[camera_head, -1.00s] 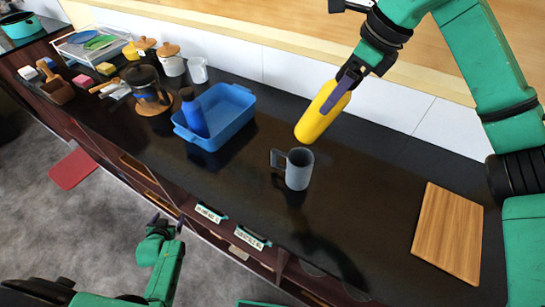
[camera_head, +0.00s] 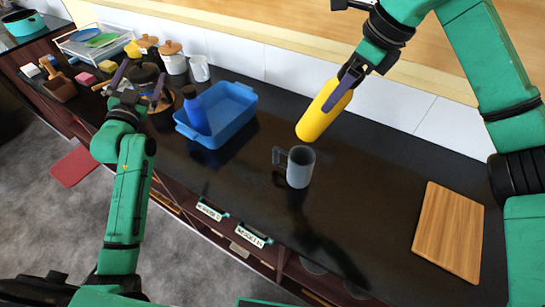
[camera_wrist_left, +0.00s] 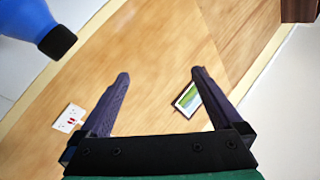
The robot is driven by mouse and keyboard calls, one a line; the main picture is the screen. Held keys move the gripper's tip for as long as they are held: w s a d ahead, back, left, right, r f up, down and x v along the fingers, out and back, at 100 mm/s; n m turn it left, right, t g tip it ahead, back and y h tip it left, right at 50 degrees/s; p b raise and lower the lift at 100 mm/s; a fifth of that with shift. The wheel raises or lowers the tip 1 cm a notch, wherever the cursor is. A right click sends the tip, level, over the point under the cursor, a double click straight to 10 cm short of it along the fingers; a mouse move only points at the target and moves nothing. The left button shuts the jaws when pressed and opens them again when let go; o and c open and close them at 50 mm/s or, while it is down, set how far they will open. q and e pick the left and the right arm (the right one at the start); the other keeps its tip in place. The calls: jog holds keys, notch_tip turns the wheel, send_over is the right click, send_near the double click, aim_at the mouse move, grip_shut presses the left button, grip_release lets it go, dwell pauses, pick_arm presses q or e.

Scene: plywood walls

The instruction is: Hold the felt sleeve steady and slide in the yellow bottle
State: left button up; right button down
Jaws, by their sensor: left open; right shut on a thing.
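The grey felt sleeve (camera_head: 300,168) stands upright on the black counter, with a handle-like loop on its left side. The yellow bottle (camera_head: 322,112) is held tilted above the counter, behind and a little right of the sleeve. My right gripper (camera_head: 347,80) is shut on the bottle's upper end. My left gripper (camera_head: 138,82) is open and empty, raised in front of the coffee press, well left of the sleeve. In the left wrist view its two fingers (camera_wrist_left: 158,80) are spread with nothing between them. The bottle's gripped end is partly hidden by the fingers.
A blue tray (camera_head: 240,98) with a blue bottle (camera_head: 194,110) stands between my left gripper and the sleeve. The blue bottle's dark cap also shows in the left wrist view (camera_wrist_left: 58,42). A wooden board (camera_head: 448,232) lies at right. The counter around the sleeve is clear.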

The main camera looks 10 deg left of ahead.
pick_arm(q)
jog(key=w+d+f+m+g+h, duration=0.25)
jog(key=d+h, duration=0.35)
jog(key=d, duration=0.6)
pick_arm(e)
jog(key=shift+w, duration=0.1)
pick_arm(q)
jog(key=m+g+h, duration=0.5)
jog(key=g+h, duration=0.3)
jog(key=g, duration=0.3)
send_near(312, 157)
jog(key=x, duration=0.9)
jog(key=shift+w, duration=0.1)
jog(key=shift+c, duration=0.3)
